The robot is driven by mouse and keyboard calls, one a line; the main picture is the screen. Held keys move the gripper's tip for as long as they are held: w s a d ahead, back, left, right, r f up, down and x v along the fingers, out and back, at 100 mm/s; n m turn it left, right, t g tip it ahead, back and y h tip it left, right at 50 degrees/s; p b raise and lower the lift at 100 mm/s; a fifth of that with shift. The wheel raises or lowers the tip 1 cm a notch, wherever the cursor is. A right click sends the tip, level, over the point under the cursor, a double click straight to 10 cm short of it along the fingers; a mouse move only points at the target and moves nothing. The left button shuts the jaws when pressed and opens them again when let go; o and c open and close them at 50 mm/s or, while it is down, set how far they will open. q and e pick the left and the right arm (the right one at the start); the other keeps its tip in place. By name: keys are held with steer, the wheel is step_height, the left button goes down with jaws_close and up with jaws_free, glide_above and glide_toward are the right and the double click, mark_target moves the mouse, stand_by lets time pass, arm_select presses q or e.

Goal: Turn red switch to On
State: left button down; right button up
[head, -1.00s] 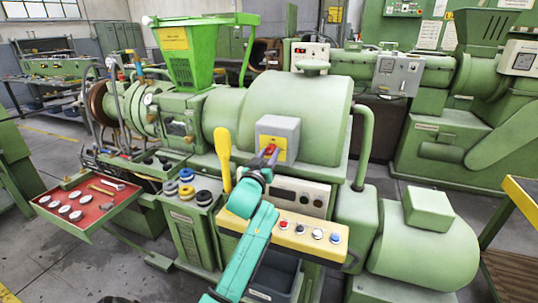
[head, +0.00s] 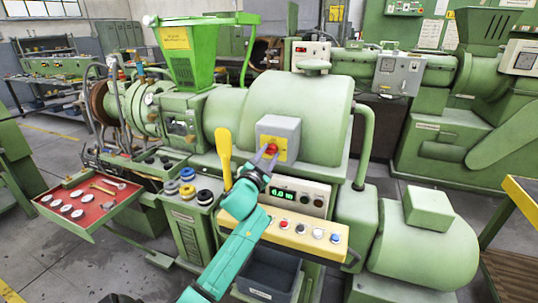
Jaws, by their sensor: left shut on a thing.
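The red switch (head: 271,148) sits on a yellow plate on a grey box (head: 291,129) fixed to the green extruder (head: 297,95). My left gripper (head: 266,156) is at the switch, with its fingers shut on the red knob. The fingers hide part of the knob, and I cannot read any marking around it. Below, the control panel (head: 313,198) has a display (head: 283,194) lit with green digits. My right gripper does not show.
A yellow lever (head: 225,158) stands just left of my gripper. Below is a yellow button panel (head: 327,239) with several buttons. A red tray (head: 85,206) with round parts is at the left. A green motor housing (head: 424,245) fills the lower right.

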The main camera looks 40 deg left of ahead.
arm_select(q)
steer(key=shift+f, duration=0.15)
stand_by(0.3)
steer(key=shift+c, duration=2.3)
jaws_free()
steer(key=b+v, duration=0.3)
steer(key=v, duration=1.1)
steer(key=shift+s, duration=0.25)
steer(key=shift+d, duration=0.15)
